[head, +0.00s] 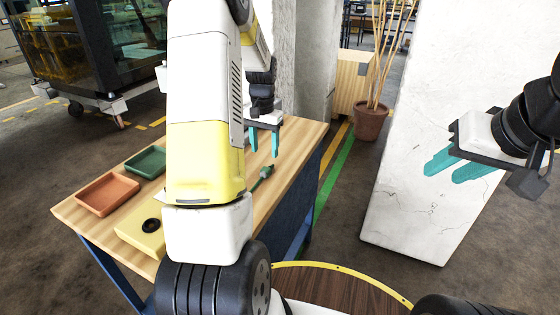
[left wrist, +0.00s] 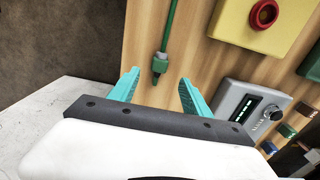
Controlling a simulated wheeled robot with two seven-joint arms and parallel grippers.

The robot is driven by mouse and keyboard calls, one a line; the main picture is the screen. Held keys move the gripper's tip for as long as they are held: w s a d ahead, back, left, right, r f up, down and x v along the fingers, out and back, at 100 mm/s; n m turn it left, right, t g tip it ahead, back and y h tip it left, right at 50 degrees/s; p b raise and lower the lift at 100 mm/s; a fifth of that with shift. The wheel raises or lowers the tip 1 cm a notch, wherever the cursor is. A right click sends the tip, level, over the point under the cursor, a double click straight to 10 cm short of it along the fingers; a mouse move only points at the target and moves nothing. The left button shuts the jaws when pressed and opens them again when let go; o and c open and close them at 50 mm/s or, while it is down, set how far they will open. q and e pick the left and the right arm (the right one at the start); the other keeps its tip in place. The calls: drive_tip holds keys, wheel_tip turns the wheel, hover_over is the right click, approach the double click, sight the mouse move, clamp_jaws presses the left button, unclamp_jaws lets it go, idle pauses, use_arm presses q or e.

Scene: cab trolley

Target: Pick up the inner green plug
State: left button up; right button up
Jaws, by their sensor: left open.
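A green plug (head: 263,177) lies on the wooden table near its right edge. It also shows in the left wrist view (left wrist: 159,65), with a green cable or stem running up from it. My left gripper (head: 264,155) is open and empty, with teal fingers pointing down. In the left wrist view the plug appears between and slightly beyond the fingertips, not touching them. My right gripper (head: 440,172) is apart from the table at the right, with its fingers apart and empty. I cannot tell whether another green plug lies behind my arm.
The wooden table (head: 307,137) bears an orange tray (head: 107,193), a green tray (head: 147,161) and a yellow block (head: 142,235). A grey device (left wrist: 240,100) with small coloured parts beside it shows in the left wrist view. A white slab (head: 425,130) stands right of the table.

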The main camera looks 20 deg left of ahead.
sight(265, 169)
use_arm(q)
wheel_tip(265, 169, down, 8)
drive_tip(key=shift+s+f, duration=0.1)
idle(0.4)
drive_tip(key=shift+c, duration=0.5)
clamp_jaws()
